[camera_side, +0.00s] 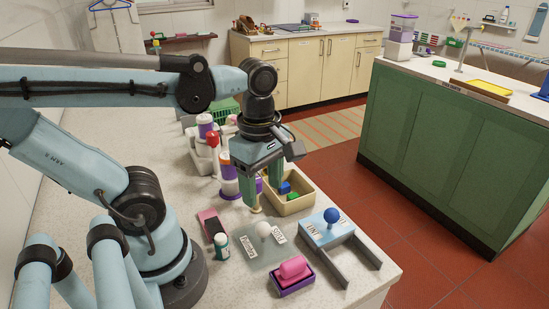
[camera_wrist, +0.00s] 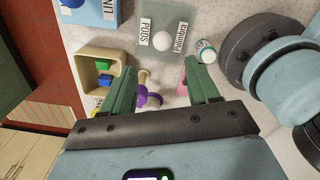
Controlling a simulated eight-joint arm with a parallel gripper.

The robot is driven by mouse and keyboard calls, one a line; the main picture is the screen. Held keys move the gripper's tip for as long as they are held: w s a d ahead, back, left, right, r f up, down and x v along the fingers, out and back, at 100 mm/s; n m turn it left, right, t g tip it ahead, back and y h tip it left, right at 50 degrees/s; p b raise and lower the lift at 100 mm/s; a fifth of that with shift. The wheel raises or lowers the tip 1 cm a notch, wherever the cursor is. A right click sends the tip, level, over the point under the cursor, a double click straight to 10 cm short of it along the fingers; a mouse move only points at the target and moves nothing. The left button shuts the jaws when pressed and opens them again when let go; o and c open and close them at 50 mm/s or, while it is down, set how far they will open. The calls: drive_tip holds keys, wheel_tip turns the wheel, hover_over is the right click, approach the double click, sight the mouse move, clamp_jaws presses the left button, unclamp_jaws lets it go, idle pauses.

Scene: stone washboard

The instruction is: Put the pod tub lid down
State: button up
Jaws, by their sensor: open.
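A clear greyish plate with a white knob, which looks like the pod tub lid (camera_side: 263,242), lies flat on the counter, with a PODS label and a second label on it. It also shows at the top of the wrist view (camera_wrist: 178,20). A beige tub (camera_side: 297,207) holding blue and green blocks stands behind it; it is at the left in the wrist view (camera_wrist: 82,66). My gripper (camera_side: 262,196) is open, fingers pointing down beside the tub, apart from the plate's knob. In the wrist view, a purple-and-beige object lies between or below the fingers (camera_wrist: 156,66).
A blue LINT box (camera_side: 322,235) with a blue knob and grey rails stands to the right. A pink block in a purple tray (camera_side: 293,284) is in front. A pink-and-black item (camera_side: 211,226) and a small green-and-white bottle (camera_side: 221,247) stand left of the plate. Purple-and-white bottles stand behind.

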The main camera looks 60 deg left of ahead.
drive_tip(key=w+m+t, duration=0.7)
drive_tip(key=w+m, duration=0.1)
drive_tip(key=m, duration=1.3)
drive_tip(key=shift+w+r+m, duration=0.15)
drive_tip(key=shift+r+m, duration=0.05)
drive_tip(key=shift+m, duration=0.2)
